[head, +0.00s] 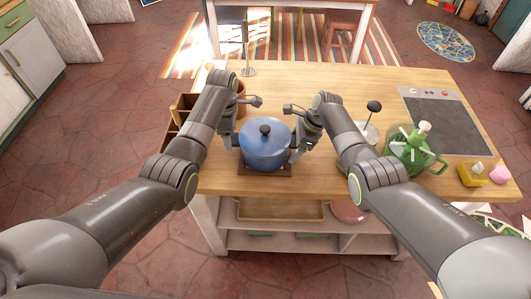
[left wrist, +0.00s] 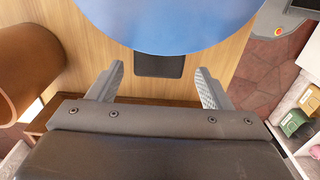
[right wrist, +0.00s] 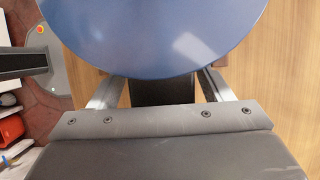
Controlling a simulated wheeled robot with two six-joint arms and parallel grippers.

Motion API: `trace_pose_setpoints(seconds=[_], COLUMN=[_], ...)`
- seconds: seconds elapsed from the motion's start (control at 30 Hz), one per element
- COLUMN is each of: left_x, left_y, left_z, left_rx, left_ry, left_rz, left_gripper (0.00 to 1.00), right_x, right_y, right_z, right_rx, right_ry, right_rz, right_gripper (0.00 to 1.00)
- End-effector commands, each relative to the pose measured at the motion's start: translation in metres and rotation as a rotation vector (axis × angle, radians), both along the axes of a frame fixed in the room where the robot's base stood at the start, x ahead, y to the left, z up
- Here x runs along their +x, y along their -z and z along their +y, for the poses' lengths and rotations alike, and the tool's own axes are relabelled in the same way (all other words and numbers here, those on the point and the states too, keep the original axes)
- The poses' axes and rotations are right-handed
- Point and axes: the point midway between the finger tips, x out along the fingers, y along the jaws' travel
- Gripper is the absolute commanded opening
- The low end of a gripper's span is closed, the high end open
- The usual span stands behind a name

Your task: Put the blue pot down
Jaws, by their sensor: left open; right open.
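The blue pot (head: 265,152), with a blue lid and black knob, sits upright on a dark brown square board (head: 284,172) on the wooden counter. My left gripper (head: 236,142) is open at its left side, and my right gripper (head: 296,150) is open at its right side. The pot's blue round top fills the upper part of the left wrist view (left wrist: 165,22) and the right wrist view (right wrist: 155,35). In each wrist view a dark piece, which looks like a side handle, shows between the spread fingers. I cannot tell whether the fingers touch it.
A brown cylinder (left wrist: 30,70) and a wooden rack (head: 180,115) are by my left arm. The counter behind the pot is mostly clear.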

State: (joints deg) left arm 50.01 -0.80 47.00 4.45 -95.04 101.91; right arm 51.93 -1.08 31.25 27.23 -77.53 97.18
Motion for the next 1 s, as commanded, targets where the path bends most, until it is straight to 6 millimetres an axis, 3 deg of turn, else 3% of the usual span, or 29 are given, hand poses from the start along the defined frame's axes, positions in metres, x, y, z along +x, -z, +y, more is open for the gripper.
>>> trace_pose_setpoints(seconds=[0.2, 0.4, 0.67, 1.0], left_x=[0.001, 0.000, -0.001, 0.000], left_y=[-0.047, -0.070, -0.075, -0.075], left_z=[0.000, 0.000, 0.000, 0.000], left_rx=[-0.001, 0.000, -0.001, -0.001], left_ry=[0.000, -0.001, -0.001, 0.000], left_rz=[-0.005, -0.001, 0.001, 0.000], left_gripper=[0.73, 0.73, 0.73, 0.73], right_x=[0.000, 0.000, 0.001, 0.001], right_y=[0.000, 0.000, -0.009, -0.053], right_z=[0.000, 0.000, -0.004, -0.023], right_rx=[0.000, 0.000, 0.001, 0.001], right_ry=[0.000, 0.000, 0.001, 0.001], right_rz=[0.000, 0.000, -0.002, -0.005], right_gripper=[0.73, 0.73, 0.73, 0.73])
